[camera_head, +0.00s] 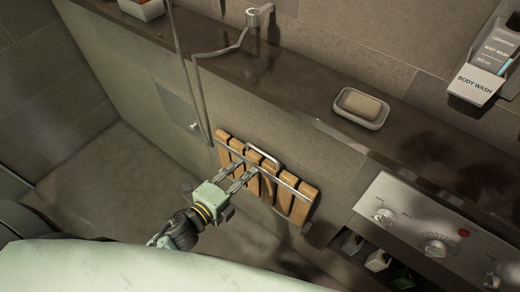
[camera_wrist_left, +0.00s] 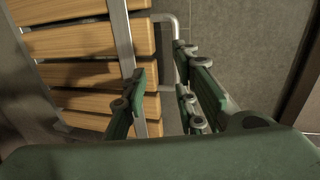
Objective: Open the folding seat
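The folding seat (camera_head: 299,207) has several wooden slats on a metal frame. It is folded up against the wall below the dark ledge. A metal loop handle (camera_head: 264,154) is at its top edge. My left gripper (camera_head: 246,171) is in front of the slats, just below the handle, with its fingers apart. In the left wrist view, the slats (camera_wrist_left: 75,75) fill the left side, and the handle (camera_wrist_left: 168,19) extends between the two open green fingers (camera_wrist_left: 160,68). I cannot tell whether the fingers touch it. My right gripper is not in view.
A soap dish (camera_head: 347,112) sits on the ledge (camera_head: 300,88). A control panel (camera_head: 410,225) is at the right, above a dark shelf. A shower pipe (camera_head: 199,90) hangs left of the seat. Floor at the left (camera_head: 100,180) is clear.

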